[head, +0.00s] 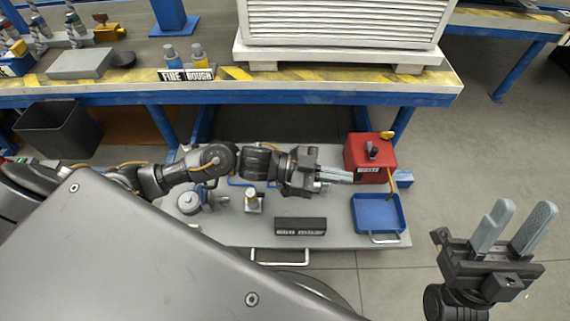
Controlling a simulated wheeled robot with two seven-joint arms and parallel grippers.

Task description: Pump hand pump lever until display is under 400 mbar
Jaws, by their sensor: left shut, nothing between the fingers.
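A grey cart top (350,238) stands in front of the workbench. On it lies a black display box (300,226) with light characters too small to read surely. A round grey device (190,203) and a small metal fitting with a pale top (252,202) stand at its left; I cannot tell surely which part is the pump lever, and my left arm hides some of this area. My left gripper (346,176) is shut and empty, its fingertips just left of the red box (371,155). My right gripper (523,208) is open and empty, right of the cart over the floor.
A blue tray (378,213) sits at the cart's right. The workbench (330,88) behind carries a large white slatted unit (345,22) and bottles labelled fine and rough (185,57). A dark bin (58,130) stands at left. The floor at right is clear.

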